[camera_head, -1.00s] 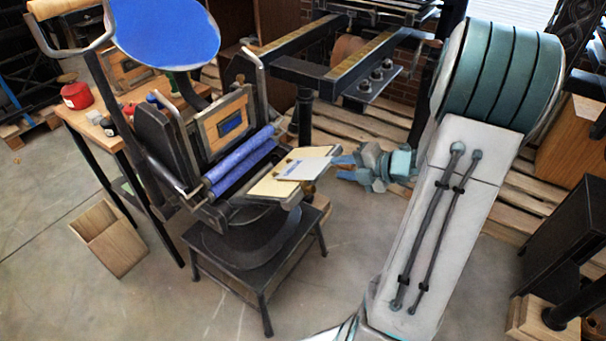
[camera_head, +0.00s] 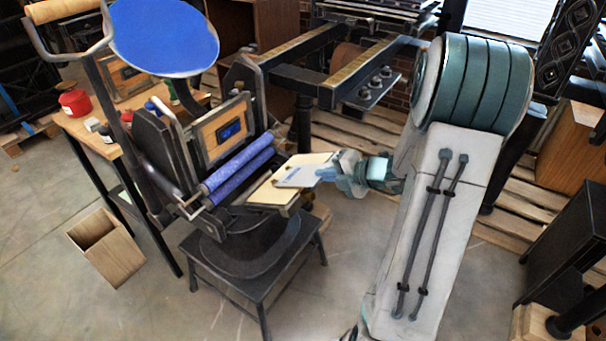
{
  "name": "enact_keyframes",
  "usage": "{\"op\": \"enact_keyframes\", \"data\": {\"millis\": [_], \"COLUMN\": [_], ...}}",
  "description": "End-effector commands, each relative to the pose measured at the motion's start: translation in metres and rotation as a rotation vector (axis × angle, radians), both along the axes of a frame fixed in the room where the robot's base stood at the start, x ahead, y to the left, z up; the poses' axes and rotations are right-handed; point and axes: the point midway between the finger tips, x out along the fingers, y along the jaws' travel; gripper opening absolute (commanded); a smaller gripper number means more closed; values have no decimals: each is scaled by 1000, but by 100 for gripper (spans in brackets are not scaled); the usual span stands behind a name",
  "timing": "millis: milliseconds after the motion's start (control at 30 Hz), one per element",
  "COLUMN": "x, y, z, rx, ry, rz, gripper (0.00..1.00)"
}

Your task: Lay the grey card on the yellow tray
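The grey card (camera_head: 297,175) is a small pale sheet with a blue mark. It lies tilted over the right part of the pale yellow tray (camera_head: 263,194), which sticks out from the front of the hand press. Whether the card rests flat on the tray or is slightly raised cannot be told. My gripper (camera_head: 324,173) comes in from the right with its blue-grey fingers at the card's right end, overlapping it in this view. The fingers are small and partly hidden behind each other, so their grip on the card is unclear.
Blue rollers (camera_head: 238,168) and the press frame stand just left of the tray. A dark stool-like stand (camera_head: 255,277) is under the press. A blue disc (camera_head: 163,37) rises above it. A wooden box (camera_head: 106,248) sits on the floor at left. The floor in front is open.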

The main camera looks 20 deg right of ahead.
Motion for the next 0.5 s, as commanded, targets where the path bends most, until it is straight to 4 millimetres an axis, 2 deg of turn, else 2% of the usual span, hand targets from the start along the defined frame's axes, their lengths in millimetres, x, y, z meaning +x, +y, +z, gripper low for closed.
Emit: {"op": "enact_keyframes", "data": {"millis": [500], "x": [-9], "y": [-8], "z": [8], "rx": [-1], "ry": [0], "rz": [-1], "gripper": [0]}}
